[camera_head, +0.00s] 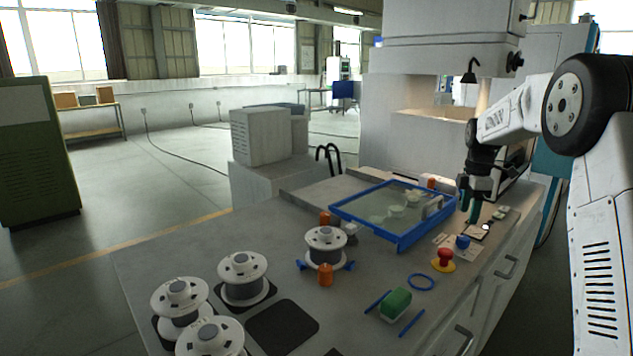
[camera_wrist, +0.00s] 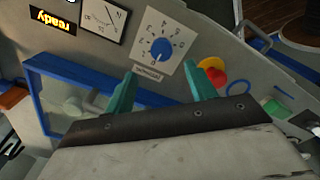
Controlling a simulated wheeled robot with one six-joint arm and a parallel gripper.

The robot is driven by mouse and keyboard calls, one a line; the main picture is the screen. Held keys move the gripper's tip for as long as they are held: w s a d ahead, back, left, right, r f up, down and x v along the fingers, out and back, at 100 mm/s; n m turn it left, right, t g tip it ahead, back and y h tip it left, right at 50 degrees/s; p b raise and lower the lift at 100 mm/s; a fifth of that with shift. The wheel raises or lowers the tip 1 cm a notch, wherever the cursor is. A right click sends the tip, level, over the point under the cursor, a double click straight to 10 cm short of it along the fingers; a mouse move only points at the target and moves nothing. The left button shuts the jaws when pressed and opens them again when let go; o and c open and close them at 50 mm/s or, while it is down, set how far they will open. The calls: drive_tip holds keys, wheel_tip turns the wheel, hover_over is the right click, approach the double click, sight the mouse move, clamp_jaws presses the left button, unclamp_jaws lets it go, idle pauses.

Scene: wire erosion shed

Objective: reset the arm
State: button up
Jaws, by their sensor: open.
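My arm reaches in from the right in the head view, and my gripper (camera_head: 470,208) hangs over the right end of the workbench. In the wrist view my gripper (camera_wrist: 160,90) shows two teal fingers spread apart with nothing between them. Beyond the fingers is a blue rotary knob (camera_wrist: 160,50) on a white dial plate; the knob also shows in the head view (camera_head: 462,242). A red button on a yellow base (camera_head: 444,258) is next to it, and it also shows in the wrist view (camera_wrist: 210,76). I cannot tell how far the fingertips are above the panel.
A blue-framed tray (camera_head: 404,240) lies left of my gripper. Several wire spools (camera_head: 243,277) stand on the bench at the front left. A green block (camera_head: 396,303) sits between blue strips. A lit "ready" display (camera_wrist: 53,21) and a gauge (camera_wrist: 103,18) are on the panel. A large white machine (camera_head: 440,60) stands behind.

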drive_tip(key=s+a+r+m, duration=0.1)
drive_tip(key=s+a+m, duration=0.4)
drive_tip(key=s, duration=1)
drive_tip(key=s+a+r+m+t, duration=0.1)
drive_tip(key=s+a+r+m, duration=0.1)
drive_tip(key=s+a+m, duration=0.3)
drive_tip(key=s+a+r+m, duration=0.2)
drive_tip(key=s+a+m, duration=0.3)
drive_tip(key=s, duration=2)
drive_tip(key=a, duration=0.6)
drive_tip(key=shift+s+a+r, duration=0.15)
drive_tip(key=shift+s+a, duration=0.2)
drive_tip(key=shift+a, duration=0.05)
